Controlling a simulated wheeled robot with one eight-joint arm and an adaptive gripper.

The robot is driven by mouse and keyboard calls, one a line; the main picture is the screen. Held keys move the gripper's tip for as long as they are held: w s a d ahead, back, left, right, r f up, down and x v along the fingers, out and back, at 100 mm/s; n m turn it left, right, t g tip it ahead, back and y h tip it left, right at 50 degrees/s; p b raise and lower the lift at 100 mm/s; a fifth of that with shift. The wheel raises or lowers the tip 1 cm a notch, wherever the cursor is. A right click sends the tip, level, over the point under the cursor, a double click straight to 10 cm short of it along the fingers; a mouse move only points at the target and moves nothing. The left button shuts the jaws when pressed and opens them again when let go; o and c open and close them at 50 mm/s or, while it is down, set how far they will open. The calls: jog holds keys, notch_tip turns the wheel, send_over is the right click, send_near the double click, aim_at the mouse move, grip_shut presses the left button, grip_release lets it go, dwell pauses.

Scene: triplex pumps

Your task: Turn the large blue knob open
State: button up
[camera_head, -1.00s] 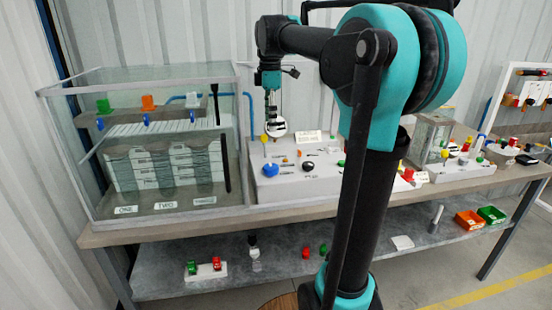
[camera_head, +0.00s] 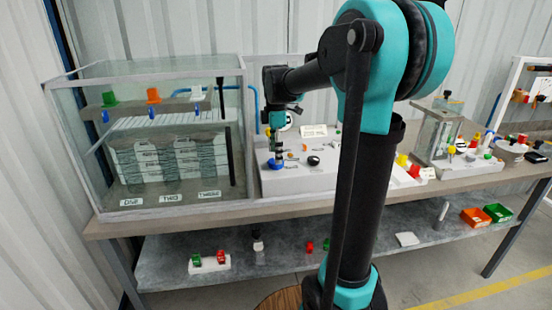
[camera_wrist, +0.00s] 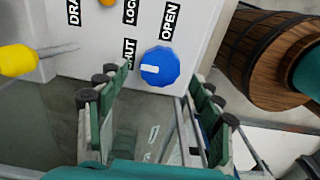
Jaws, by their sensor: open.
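The large blue knob (camera_head: 276,165) is on the sloped grey-white panel (camera_head: 328,179), near its left front. In the wrist view the blue knob (camera_wrist: 160,66) is round with scalloped edges. Its white mark points left, towards a partly hidden label that seems to read SHUT. The OPEN label is at its upper right. My gripper (camera_head: 276,153) points down, right above the knob in the head view. In the wrist view my gripper (camera_wrist: 155,98) is open and empty, with its fingers spread to either side below the knob. I cannot tell whether it touches the knob.
A yellow handle (camera_wrist: 17,60) is left of the knob in the wrist view. A black knob (camera_head: 313,160) sits to its right on the panel. A glass tank (camera_head: 150,208) stands close on the left. Red and yellow parts (camera_head: 403,160) are further right.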

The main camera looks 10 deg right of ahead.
jog(key=shift+f, duration=1.2)
jog(key=shift+c, duration=0.5)
jog(key=c, duration=1.1)
jog(key=shift+o, duration=0.2)
